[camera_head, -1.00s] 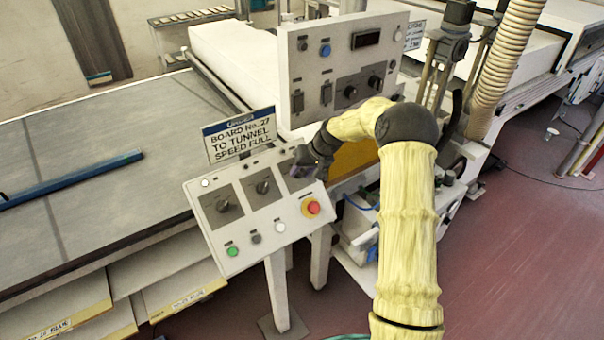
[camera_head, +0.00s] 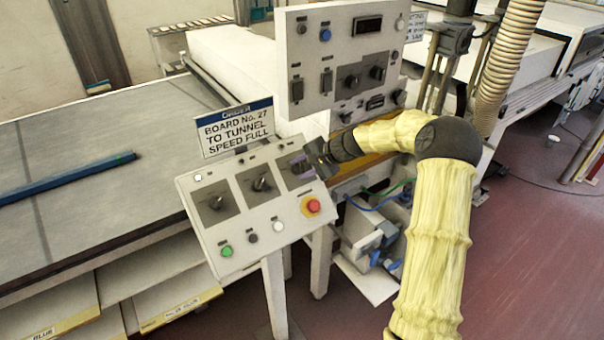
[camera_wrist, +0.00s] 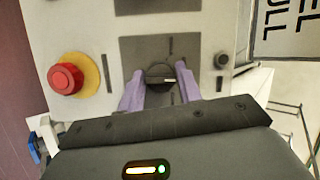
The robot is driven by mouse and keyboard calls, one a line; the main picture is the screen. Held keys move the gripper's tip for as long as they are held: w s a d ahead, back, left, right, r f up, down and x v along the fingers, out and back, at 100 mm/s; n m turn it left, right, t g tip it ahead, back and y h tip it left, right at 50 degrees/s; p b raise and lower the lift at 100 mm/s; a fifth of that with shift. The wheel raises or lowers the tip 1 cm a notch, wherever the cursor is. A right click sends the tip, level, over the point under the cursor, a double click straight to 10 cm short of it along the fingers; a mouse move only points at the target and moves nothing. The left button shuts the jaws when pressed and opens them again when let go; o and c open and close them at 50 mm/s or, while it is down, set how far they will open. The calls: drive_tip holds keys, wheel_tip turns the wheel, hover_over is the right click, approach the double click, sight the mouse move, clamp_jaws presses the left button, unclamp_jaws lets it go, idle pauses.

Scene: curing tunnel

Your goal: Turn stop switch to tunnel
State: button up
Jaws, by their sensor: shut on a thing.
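A sloped grey control panel (camera_head: 262,242) carries three black rotary switches on dark plates. The left switch (camera_head: 215,203) and the middle switch (camera_head: 260,184) are uncovered. My gripper (camera_head: 300,166) is at the right switch, which it mostly hides in the head view. In the wrist view its purple fingers (camera_wrist: 160,88) stand on both sides of that round black switch (camera_wrist: 160,72), shut on it. A small white mark shows on the switch. The plate lettering is too small to read. A sign (camera_head: 235,130) above the panel reads "BOARD No. 27 TO TUNNEL SPEED FULL".
A red emergency button (camera_head: 312,205) on a yellow ring sits just below my gripper; it also shows in the wrist view (camera_wrist: 65,79). A green button (camera_head: 226,251) is at the lower left. A taller control box (camera_head: 345,60) stands behind. Red floor lies open at right.

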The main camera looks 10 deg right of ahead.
drive_tip(key=shift+d+f+m+t+b, duration=0.15)
drive_tip(key=shift+m+t+b, duration=0.65)
drive_tip(key=shift+m+b, duration=1)
drive_tip(key=shift+s+m+y, duration=0.1)
drive_tip(key=shift+m+y, duration=0.2)
drive_tip(key=o, duration=0.9)
drive_tip(key=shift+o, duration=0.2)
drive_tip(key=b+v, duration=0.2)
drive_tip(key=v, duration=1.5)
